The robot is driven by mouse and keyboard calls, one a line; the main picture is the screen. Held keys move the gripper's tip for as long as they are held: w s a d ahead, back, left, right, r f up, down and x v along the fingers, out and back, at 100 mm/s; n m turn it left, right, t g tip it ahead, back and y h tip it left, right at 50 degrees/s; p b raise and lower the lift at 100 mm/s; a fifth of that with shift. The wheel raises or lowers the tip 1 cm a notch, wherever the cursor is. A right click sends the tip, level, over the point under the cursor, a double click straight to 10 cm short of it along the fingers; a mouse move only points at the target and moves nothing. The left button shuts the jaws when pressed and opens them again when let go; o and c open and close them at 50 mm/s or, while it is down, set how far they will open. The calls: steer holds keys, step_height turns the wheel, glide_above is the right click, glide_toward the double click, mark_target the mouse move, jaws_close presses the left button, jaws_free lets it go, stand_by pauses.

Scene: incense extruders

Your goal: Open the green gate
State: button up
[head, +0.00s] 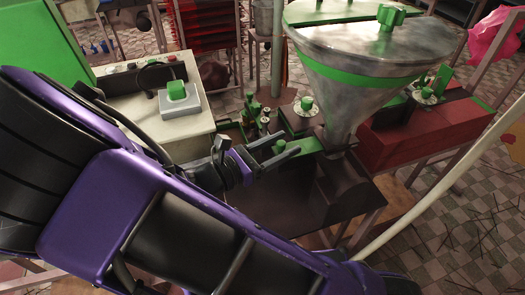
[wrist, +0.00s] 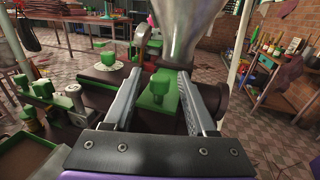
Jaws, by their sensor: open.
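The green gate (wrist: 146,104) is a flat green plate with an upright green knob (wrist: 161,83), at the foot of the metal funnel. In the head view the gate (head: 310,145) juts out left from below the funnel (head: 345,70). My gripper (head: 286,149) reaches in from the left, its fingertips near the knob. In the wrist view my gripper (wrist: 157,80) is open, with one finger on each side of the knob. A gap shows between the knob and each finger. Whether the fingertips touch the plate cannot be told.
A green round knob on a pale disc (wrist: 104,66) stands left of my fingers. A red machine body (head: 415,130) is behind the funnel. A pale pole (head: 440,190) slants at the right.

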steer(key=v, duration=1.7)
steer(key=shift+a+p, duration=0.2)
steer(key=shift+p, duration=0.25)
steer(key=shift+d, duration=0.1)
